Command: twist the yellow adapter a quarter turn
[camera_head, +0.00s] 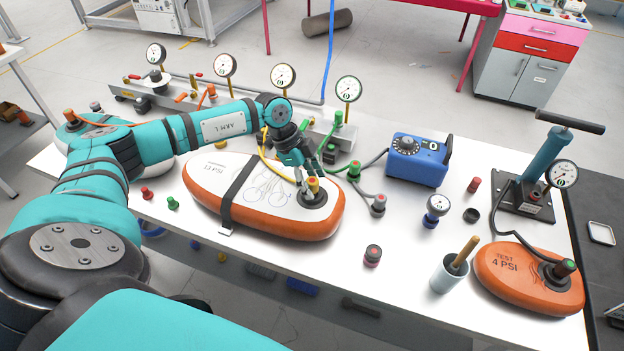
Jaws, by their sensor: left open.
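The yellow adapter (313,186) stands upright in the black valve of the orange and white inflatable board (215,179), near the board's right end. A dark strap crosses the board. My left gripper (306,178) comes down from the upper left, with its fingers just above and beside the adapter. The gripper is open; whether a finger touches the adapter cannot be told. My right gripper is not in view.
A blue pump box (418,160) stands behind to the right, with hoses and green fittings (354,170) near the board. Gauges (283,77) line the back. A cup (450,275), a hand pump (540,165) and a small orange board (528,280) stand right.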

